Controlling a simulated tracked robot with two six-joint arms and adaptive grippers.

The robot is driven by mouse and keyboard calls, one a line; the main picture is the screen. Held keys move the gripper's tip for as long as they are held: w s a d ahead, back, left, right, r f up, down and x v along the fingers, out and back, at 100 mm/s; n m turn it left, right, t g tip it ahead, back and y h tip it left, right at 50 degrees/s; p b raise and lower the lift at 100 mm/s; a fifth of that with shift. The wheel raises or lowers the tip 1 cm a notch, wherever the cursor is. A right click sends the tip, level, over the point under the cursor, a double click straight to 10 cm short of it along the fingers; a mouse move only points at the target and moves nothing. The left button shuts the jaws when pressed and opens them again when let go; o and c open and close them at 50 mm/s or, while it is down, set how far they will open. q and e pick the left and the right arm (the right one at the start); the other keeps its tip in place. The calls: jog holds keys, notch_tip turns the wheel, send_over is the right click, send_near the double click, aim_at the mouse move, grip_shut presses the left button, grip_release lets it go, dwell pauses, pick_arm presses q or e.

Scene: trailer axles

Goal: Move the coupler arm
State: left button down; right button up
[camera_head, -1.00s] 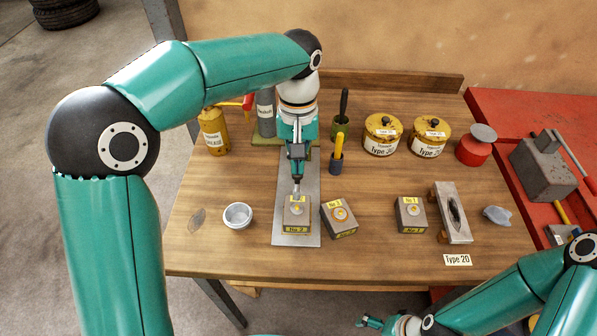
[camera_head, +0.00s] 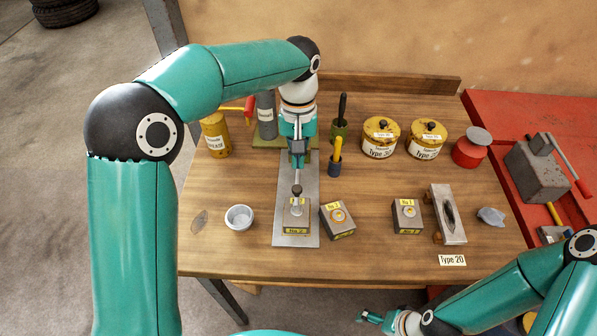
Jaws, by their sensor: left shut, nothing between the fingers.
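My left gripper (camera_head: 298,162) is shut with nothing between its fingers, pointing down over the long grey plate (camera_head: 287,240). Below it, a thin grey rod with a dark knob (camera_head: 297,190) stands above a small labelled block (camera_head: 292,219) on the plate's near end. I cannot tell whether the fingers touch the rod. No part is clearly recognisable as the coupler arm; the rod may belong to it. My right gripper (camera_head: 370,318) is low at the bottom, in front of the table, far from the plate; its jaw state is unclear.
Two more labelled blocks (camera_head: 338,221) (camera_head: 407,217) and a plate on wooden supports (camera_head: 449,216) lie to the right. A small bowl (camera_head: 239,218) is left. The front-left tabletop is clear.

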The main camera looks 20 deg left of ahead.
aim_at(299, 173)
pick_arm(q)
notch_tip(299, 173, up, 12)
jog(key=w, duration=0.1)
jog(key=shift+a, duration=0.15)
dwell(0.3)
jog(key=shift+w+f, duration=0.1)
jog(key=shift+f, duration=0.05)
dwell(0.4)
